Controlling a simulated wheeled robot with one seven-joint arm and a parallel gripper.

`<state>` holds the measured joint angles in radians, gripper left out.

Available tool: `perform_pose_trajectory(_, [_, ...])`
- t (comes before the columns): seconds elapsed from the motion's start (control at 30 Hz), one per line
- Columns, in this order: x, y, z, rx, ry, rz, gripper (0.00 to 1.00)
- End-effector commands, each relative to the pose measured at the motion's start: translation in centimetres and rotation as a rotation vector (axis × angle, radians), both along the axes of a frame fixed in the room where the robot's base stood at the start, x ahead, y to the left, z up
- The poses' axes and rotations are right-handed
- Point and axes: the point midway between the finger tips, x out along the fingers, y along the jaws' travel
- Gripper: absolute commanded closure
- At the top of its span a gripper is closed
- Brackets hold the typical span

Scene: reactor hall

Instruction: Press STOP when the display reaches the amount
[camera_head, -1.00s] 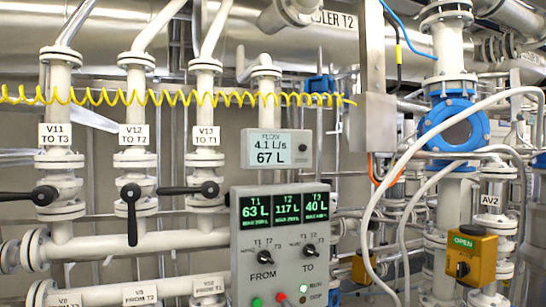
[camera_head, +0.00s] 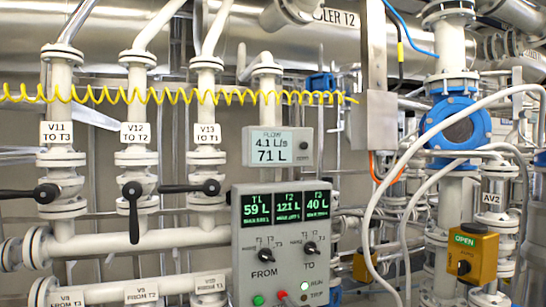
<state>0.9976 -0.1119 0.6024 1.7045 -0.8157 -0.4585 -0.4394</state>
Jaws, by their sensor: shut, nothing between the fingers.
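The flow display (camera_head: 278,148) reads 4.1 L/s and 71 L. Below it is a grey control panel (camera_head: 241,270) with three green readouts. The T1 readout (camera_head: 255,210) shows 59 L, the T2 readout (camera_head: 288,208) 121 L and the T3 readout (camera_head: 318,205) 40 L. At the panel's bottom are a green button (camera_head: 258,300) and a red button (camera_head: 282,296), partly cut by the frame edge; their labels are not visible. My gripper is not in view.
The FROM knob (camera_head: 266,255) and TO knob (camera_head: 309,248) sit above the buttons. The V12 handle (camera_head: 132,210) hangs down; the V11 handle (camera_head: 45,193) and V13 handle (camera_head: 209,187) lie level. A yellow AV2 box (camera_head: 470,254) reads OPEN. White hoses hang right of the panel.

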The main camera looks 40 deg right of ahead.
Motion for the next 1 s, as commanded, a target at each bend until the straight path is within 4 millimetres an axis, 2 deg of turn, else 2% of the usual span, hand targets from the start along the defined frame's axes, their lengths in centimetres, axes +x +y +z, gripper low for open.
perform_pose_trajectory(0.3, [1.5, -0.4, -0.1, -0.001, 0.000, 0.001, 1.00])
perform_pose_trajectory(0.4, [1.3, -0.4, -0.1, 0.000, 0.000, 0.000, 1.00])
perform_pose_trajectory(1.0, [-5.0, 1.4, -0.2, -0.001, 0.000, -0.002, 1.00])
